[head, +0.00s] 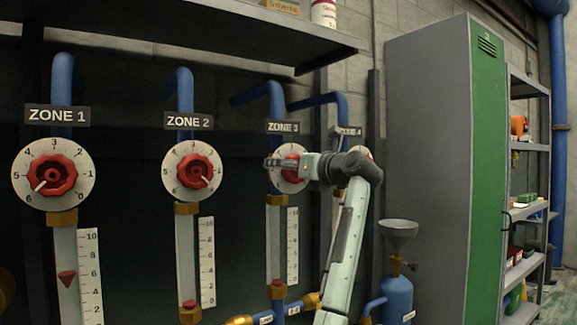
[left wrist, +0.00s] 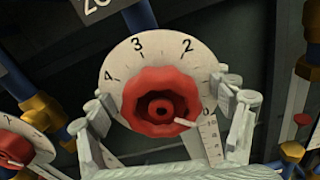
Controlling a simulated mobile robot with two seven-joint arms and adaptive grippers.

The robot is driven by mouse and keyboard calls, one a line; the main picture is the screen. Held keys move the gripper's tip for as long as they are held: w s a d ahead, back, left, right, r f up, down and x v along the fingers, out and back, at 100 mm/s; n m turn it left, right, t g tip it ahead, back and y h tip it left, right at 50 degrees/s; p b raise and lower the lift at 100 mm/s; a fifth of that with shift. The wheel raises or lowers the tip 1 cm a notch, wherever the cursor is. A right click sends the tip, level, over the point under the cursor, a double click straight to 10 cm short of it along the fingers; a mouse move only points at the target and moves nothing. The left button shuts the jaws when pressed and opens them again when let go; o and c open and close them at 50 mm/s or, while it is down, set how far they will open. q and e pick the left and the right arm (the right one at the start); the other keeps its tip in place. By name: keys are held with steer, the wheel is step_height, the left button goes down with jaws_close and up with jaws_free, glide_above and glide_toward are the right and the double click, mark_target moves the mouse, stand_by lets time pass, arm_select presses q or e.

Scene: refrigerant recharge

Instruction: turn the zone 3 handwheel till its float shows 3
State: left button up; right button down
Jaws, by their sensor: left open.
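The zone 3 handwheel (head: 291,166) is red on a white numbered dial, under the ZONE 3 sign (head: 283,127). My left gripper (head: 287,163) is at this wheel and partly hides it. In the left wrist view the handwheel (left wrist: 160,102) lies between the two open fingers (left wrist: 163,106), one on each side; I cannot tell whether they touch it. Its white pointer (left wrist: 187,122) points near 0. Below in the head view, the zone 3 float (head: 277,282) is red and low in its tube, near 0 on the scale (head: 292,245). My right gripper is not in view.
The zone 1 wheel (head: 45,176) and zone 2 wheel (head: 198,172) are to the left. The zone 4 wheel (head: 361,152) is partly behind my arm. A shelf (head: 190,30) overhangs the panel. A blue cylinder with a funnel (head: 398,232) and a tall cabinet (head: 428,150) stand right.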

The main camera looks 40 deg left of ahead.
arm_select(q)
steer(key=shift+c, duration=0.4)
steer(key=c, duration=1.1)
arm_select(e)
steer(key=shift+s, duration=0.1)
arm_select(q)
steer(key=shift+c, duration=0.2)
